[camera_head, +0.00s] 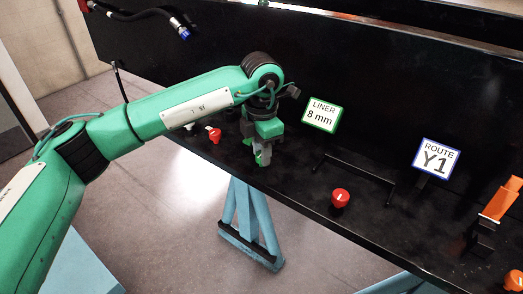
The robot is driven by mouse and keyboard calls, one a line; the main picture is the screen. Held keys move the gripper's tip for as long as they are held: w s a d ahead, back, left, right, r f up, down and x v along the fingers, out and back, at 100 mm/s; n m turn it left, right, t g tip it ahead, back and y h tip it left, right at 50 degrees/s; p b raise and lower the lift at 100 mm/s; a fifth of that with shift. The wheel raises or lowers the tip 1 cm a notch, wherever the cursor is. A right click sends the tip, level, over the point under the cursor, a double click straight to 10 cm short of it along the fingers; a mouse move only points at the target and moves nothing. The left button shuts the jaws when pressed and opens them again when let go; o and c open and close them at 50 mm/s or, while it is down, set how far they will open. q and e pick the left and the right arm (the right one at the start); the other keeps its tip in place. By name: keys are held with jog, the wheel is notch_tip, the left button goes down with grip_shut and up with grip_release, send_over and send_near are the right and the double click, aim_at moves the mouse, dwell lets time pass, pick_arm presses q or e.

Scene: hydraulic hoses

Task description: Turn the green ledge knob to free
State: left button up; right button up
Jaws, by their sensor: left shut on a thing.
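My left gripper (263,158) points down at the black ledge (300,192), below and left of the green-framed sign. It is shut on a small green thing at the ledge, most likely the green ledge knob, which the fingers largely hide. I cannot tell which way the knob is turned. A red knob (340,198) stands on the ledge to the right of the gripper, and another red knob (215,135) is to its left. My right gripper is not in view.
A sign reading "LINER 8 mm" (319,114) and one reading "ROUTE Y1" (436,158) stand behind the ledge. A black bar handle (352,170) and an orange-and-black part (501,200) are at right. A hose with a blue end (184,33) hangs at top left.

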pick_arm(q)
jog(key=shift+r, duration=0.1)
jog(key=o, duration=1)
jog(key=shift+r, duration=0.3)
notch_tip(320, 180, up, 13)
jog(key=shift+r+b, duration=0.1)
jog(key=shift+b, duration=0.85)
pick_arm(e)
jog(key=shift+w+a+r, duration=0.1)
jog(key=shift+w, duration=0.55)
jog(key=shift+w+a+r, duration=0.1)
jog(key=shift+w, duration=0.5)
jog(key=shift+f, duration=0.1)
